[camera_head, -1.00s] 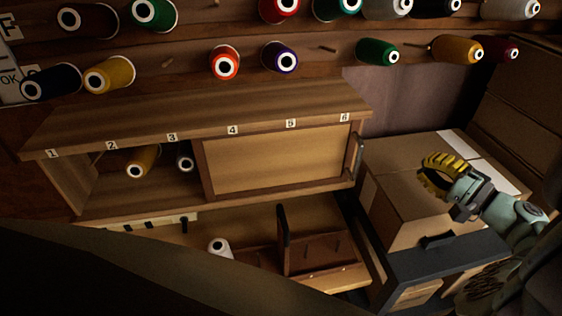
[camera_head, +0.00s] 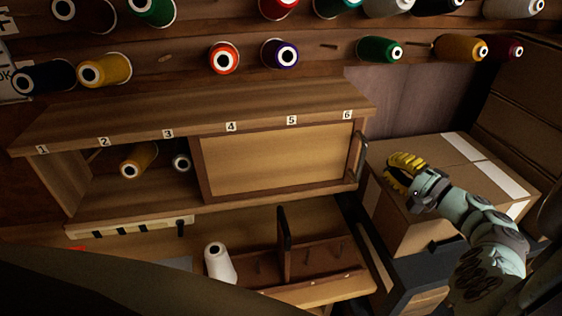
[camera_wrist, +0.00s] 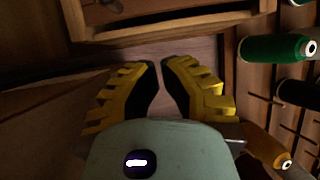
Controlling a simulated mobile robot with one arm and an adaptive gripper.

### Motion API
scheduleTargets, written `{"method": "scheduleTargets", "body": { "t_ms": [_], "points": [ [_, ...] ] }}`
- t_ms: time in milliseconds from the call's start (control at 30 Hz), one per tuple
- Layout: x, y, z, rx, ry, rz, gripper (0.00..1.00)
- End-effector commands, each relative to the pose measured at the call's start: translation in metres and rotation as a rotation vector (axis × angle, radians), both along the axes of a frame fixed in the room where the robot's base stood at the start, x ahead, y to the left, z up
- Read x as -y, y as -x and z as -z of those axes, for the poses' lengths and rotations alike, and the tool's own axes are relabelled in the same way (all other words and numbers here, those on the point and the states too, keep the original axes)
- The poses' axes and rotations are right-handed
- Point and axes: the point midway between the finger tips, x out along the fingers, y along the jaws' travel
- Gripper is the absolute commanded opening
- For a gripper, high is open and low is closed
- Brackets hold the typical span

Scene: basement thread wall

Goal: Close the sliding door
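The sliding door (camera_head: 270,163) is a light wooden panel in a darker frame. It covers the right part of the wall cabinet (camera_head: 200,105), below labels 4 to 6. The left part, below labels 1 to 3, is open, with a yellow spool (camera_head: 138,160) and a pale one (camera_head: 181,163) inside. A dark upright handle (camera_head: 360,156) is at the cabinet's right end. My gripper (camera_head: 393,172) is to the right of that handle, apart from it, holding nothing. In the wrist view its yellow fingers (camera_wrist: 157,68) are nearly together, with a narrow empty gap.
Below the cabinet is an open wooden drawer (camera_head: 325,290) with a white spool (camera_head: 219,262) near it. A cardboard box (camera_head: 452,160) lies beneath my gripper. Thread spools hang on the wall above, including a green one (camera_head: 378,49). Space between gripper and handle looks clear.

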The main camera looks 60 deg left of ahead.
Motion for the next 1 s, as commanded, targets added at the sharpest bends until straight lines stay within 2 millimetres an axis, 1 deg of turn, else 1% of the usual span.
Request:
{"method": "scheduleTargets", "body": {
  "t_ms": [33, 167, 267, 400, 533, 700, 1000],
  "points": [
    [-0.008, 0.002, -0.001, 0.000, 0.000, -0.006, 0.00],
    [-0.022, 0.004, 0.000, -0.003, 0.001, -0.007, 0.00],
    [-0.022, 0.014, -0.003, -0.001, 0.000, -0.003, 0.00],
    [-0.024, 0.027, -0.002, -0.003, 0.001, -0.002, 0.00],
    [-0.026, 0.036, -0.001, -0.003, 0.001, -0.003, 0.00],
    [-0.026, 0.041, 0.000, 0.000, 0.001, -0.002, 0.00],
    [-0.026, 0.041, 0.001, 0.000, 0.001, -0.002, 0.00]
  ]
}}
